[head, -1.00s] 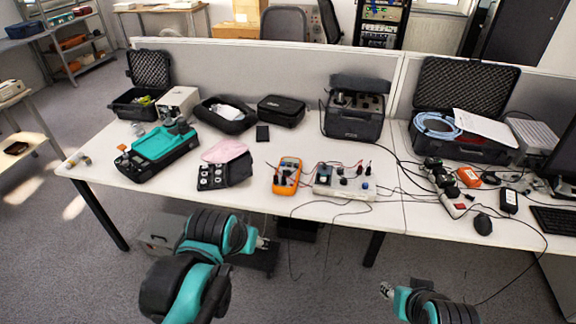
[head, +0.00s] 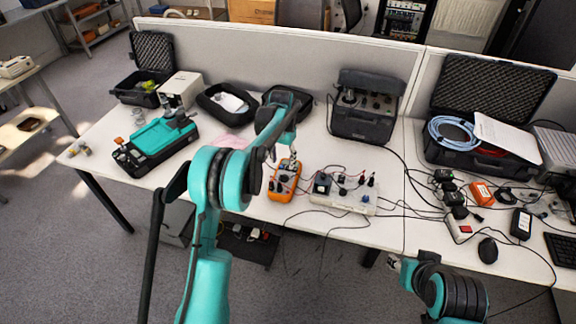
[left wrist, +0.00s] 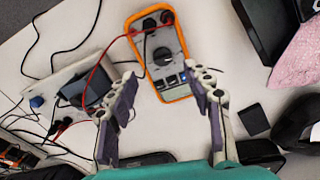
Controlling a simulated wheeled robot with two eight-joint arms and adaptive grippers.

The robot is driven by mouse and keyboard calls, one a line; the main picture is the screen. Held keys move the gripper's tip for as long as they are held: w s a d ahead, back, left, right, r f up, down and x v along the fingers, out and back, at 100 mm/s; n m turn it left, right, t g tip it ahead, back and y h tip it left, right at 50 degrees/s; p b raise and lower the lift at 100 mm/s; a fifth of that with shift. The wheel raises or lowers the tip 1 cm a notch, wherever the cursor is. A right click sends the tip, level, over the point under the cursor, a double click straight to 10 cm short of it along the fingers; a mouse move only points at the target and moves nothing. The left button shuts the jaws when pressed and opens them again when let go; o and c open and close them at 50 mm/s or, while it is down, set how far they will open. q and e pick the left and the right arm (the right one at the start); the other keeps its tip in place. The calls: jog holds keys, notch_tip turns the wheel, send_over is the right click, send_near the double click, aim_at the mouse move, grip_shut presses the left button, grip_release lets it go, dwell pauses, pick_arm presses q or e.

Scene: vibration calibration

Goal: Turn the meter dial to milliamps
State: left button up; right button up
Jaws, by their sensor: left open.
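The orange multimeter (head: 284,180) lies face up on the white table, left of the white terminal box. In the left wrist view the multimeter (left wrist: 161,60) shows its black round dial (left wrist: 162,56) near the middle, with a red lead plugged in at its top. My left gripper (head: 284,158) is at the far end of the meter in the head view. In the left wrist view its fingers (left wrist: 165,92) are spread apart and empty, with the meter beyond and between them. My right gripper (head: 397,264) is low beyond the table's front edge; its fingers are too small to read.
The white terminal box (head: 345,195) with black parts and leads stands right of the meter. A teal and black case (head: 157,147) lies on the left. A black instrument case (head: 363,118) stands behind. Loose cables hang over the front edge.

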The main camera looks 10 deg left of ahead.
aim_at(284, 176)
pick_arm(q)
jog(key=shift+w+f, duration=0.7)
jog(key=shift+f, duration=0.2)
notch_tip(284, 176, down, 8)
jog(key=shift+r+b, duration=0.2)
jog(key=shift+b, duration=1.05)
jog(key=c, duration=1.2)
